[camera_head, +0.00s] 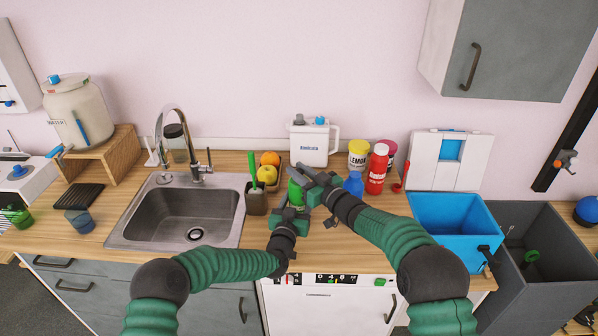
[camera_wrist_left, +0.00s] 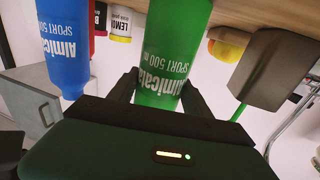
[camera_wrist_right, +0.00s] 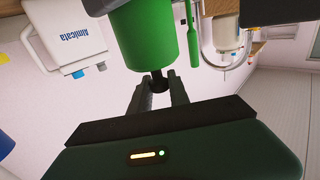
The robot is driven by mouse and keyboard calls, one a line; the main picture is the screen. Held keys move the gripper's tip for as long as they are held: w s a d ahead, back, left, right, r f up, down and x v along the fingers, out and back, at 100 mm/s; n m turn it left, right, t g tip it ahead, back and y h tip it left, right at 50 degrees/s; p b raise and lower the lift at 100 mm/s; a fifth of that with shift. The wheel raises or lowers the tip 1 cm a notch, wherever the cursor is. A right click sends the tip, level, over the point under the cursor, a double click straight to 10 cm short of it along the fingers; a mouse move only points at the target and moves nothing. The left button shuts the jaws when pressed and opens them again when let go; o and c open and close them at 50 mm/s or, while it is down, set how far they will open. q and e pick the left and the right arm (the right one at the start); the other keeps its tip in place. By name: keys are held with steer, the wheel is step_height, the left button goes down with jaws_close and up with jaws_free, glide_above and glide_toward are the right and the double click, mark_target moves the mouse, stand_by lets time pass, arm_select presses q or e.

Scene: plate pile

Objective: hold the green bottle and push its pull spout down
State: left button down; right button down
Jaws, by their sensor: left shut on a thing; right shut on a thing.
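The green bottle (camera_head: 294,193) stands on the wooden counter, partly hidden by both grippers in the head view. My left gripper (camera_head: 291,211) is shut on its body; the left wrist view shows the green bottle (camera_wrist_left: 172,50) with white lettering between the fingers. My right gripper (camera_head: 309,182) is at the top of the bottle. In the right wrist view its fingers (camera_wrist_right: 160,92) are closed around the small dark pull spout (camera_wrist_right: 158,84), just off the green end of the bottle (camera_wrist_right: 140,30). I cannot tell how far the spout is pulled out.
A blue bottle (camera_head: 353,184) stands close on the right, with a red bottle (camera_head: 377,170) and a yellow lemon tub (camera_head: 358,152) behind. A brown holder (camera_head: 257,203) with a green-handled brush and a fruit tray are on the left, beside the sink (camera_head: 190,215). A white jug (camera_head: 313,143) stands behind.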

steer(key=shift+d+f, duration=0.1)
steer(key=shift+d, duration=0.15)
steer(key=shift+f, duration=0.6)
steer(key=c, duration=1.2)
jaws_free()
steer(key=shift+c, duration=0.2)
steer(key=shift+a, duration=0.1)
steer(key=shift+r, duration=0.1)
steer(key=v, duration=1.2)
